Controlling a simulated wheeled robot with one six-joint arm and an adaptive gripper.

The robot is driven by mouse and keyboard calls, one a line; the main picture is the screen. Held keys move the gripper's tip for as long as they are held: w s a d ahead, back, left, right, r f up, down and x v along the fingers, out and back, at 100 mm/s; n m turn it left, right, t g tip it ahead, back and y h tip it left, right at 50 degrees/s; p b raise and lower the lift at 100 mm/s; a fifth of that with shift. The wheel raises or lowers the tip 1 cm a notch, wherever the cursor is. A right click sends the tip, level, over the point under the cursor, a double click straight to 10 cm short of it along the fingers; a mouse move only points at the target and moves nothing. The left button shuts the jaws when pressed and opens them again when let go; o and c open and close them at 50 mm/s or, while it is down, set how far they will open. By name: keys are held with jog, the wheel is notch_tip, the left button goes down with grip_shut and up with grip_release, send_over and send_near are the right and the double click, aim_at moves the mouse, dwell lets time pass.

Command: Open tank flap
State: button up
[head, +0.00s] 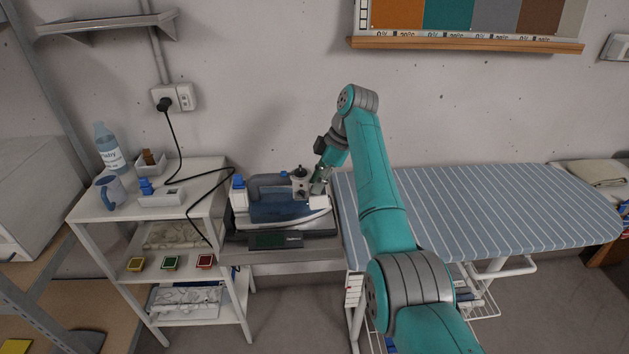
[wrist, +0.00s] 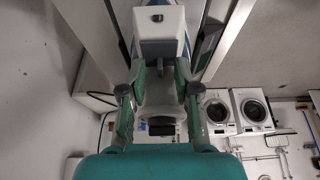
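The iron (head: 285,209), blue-grey with a white front part, sits on a dark-based stand with a display (head: 277,240), left of the ironing board. My gripper (head: 318,186) is at the iron's front end, just above its white nose piece (head: 318,202). In the wrist view, a pale block with a small dark slot (wrist: 160,38) lies ahead of my gripper (wrist: 160,72). The two fingers are spread apart, one at each lower side of this block; contact cannot be told. I cannot make out for certain which part is the tank flap or its position.
A white shelf trolley (head: 200,205) at left bears a bottle (head: 108,148), a blue-grey jug (head: 110,189) and small items. A black cord (head: 175,140) runs from the wall socket. The striped ironing board (head: 500,205) at right is clear. Two washing machines (wrist: 235,110) show in the wrist view.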

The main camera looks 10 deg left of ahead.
grip_shut()
jog(key=y, duration=0.1)
jog(key=d+g+y, duration=0.1)
jog(key=y, duration=0.3)
jog(key=shift+w+d+r, duration=0.25)
jog(key=shift+d+r, duration=0.05)
jog(key=shift+d, duration=0.1)
jog(key=g+y, duration=0.1)
jog(key=y, duration=0.1)
jog(key=d+y, duration=0.1)
jog(key=y, duration=0.1)
jog(key=shift+w+d+g+y, duration=0.2)
jog(key=shift+g+y, duration=0.2)
jog(key=shift+d+f+y, duration=0.1)
jog(key=shift+y, duration=0.2)
grip_release()
